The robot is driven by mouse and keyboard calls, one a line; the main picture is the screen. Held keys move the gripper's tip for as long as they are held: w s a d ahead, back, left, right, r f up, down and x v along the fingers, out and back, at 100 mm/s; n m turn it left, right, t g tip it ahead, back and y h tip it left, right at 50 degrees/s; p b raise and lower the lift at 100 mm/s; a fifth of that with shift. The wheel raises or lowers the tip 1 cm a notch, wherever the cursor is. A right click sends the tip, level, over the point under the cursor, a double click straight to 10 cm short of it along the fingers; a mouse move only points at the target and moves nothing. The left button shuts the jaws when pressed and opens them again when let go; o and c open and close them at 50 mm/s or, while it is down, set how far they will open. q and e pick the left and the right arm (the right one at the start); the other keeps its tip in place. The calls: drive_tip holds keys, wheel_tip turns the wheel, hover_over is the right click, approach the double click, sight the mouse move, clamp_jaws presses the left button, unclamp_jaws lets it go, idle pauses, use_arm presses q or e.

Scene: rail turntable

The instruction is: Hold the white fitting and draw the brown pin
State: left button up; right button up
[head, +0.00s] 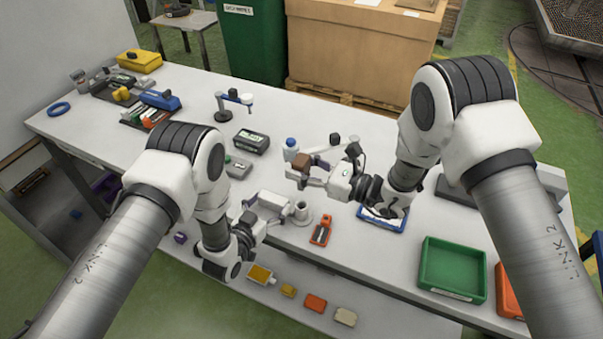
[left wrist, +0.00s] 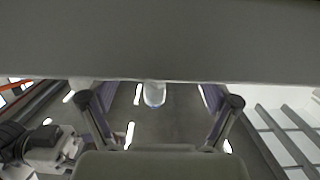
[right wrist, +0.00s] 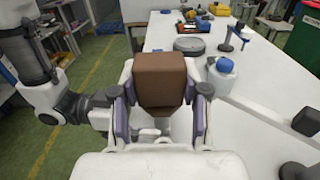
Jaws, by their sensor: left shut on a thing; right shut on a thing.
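The white fitting (head: 274,201) is a pale block with a round end, above the front part of the bench. My left gripper (head: 256,211) is shut on it. In the left wrist view, a wide grey surface fills the top and hides most of what lies between the fingers (left wrist: 160,118). The brown pin (head: 302,161) shows a blocky brown head, tapered below. My right gripper (head: 311,171) is shut on it, above and behind the fitting. In the right wrist view the brown head (right wrist: 160,80) sits between the purple pads. The pin looks apart from the fitting.
A blue-capped white bottle (head: 291,149) stands close behind the brown pin. An orange tool (head: 320,231) lies right of the fitting. A green tray (head: 453,269) is at the right; a blue tray (head: 383,222) lies under my right arm.

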drive_tip(key=shift+r, duration=0.95)
use_arm(q)
drive_tip(key=o, duration=1)
drive_tip(key=v, duration=1.2)
drive_tip(key=shift+w, duration=0.1)
